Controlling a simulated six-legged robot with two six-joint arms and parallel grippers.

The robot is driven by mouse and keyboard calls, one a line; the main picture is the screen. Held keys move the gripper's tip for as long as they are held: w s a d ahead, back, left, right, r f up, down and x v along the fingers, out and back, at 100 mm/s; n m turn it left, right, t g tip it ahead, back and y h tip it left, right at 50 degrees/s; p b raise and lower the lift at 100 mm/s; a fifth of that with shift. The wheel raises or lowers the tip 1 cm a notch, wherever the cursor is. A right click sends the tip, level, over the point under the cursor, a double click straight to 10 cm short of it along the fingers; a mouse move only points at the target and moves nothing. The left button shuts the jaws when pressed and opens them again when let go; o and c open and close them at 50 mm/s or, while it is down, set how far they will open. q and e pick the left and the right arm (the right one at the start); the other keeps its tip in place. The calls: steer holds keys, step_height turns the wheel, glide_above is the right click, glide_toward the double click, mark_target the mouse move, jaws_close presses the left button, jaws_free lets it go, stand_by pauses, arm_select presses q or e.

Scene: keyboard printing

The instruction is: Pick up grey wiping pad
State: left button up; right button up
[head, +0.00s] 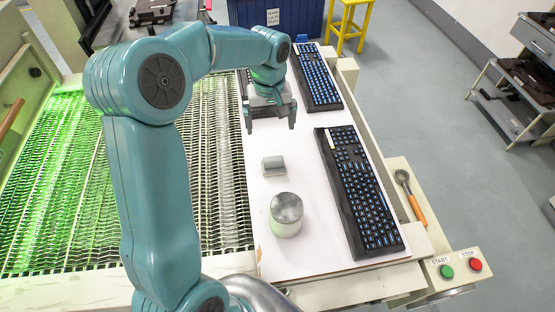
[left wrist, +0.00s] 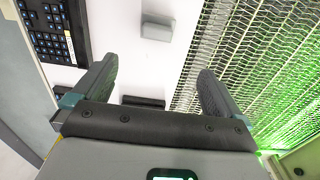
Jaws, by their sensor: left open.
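A small grey block (head: 273,165), which looks like the grey wiping pad, lies on the white work surface (head: 315,240). It also shows in the left wrist view as a pale grey block (left wrist: 157,27) near the top. My left gripper (head: 271,118) is open and empty, above the surface and beyond the block in the head view. The block is apart from its fingers. In the left wrist view the two fingers (left wrist: 158,68) are spread wide. My right gripper is not in view.
A metal cylinder (head: 286,214) stands nearer than the block. Keyboards (head: 358,185) (head: 316,77) lie to the right. A green-lit mesh conveyor (head: 60,190) is at left. A dark bar (left wrist: 143,102) lies below the gripper. Start and stop buttons (head: 446,271) are at front right.

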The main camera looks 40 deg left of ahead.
mark_target(274, 159)
arm_select(q)
steer(key=f, duration=0.7)
steer(key=f+p, duration=0.1)
steer(key=f, duration=0.3)
steer(key=shift+w+d, duration=0.15)
steer(key=shift+d, duration=0.1)
steer(key=shift+f, duration=0.25)
steer(key=shift+f+p, duration=0.35)
step_height(274, 159, down, 4)
steer(key=shift+d+r+p, duration=0.1)
steer(key=shift+r+p, duration=0.05)
steer(key=shift+p, duration=0.35)
steer(key=shift+f, duration=0.35)
steer(key=shift+r, duration=0.1)
steer(key=c, duration=1.2)
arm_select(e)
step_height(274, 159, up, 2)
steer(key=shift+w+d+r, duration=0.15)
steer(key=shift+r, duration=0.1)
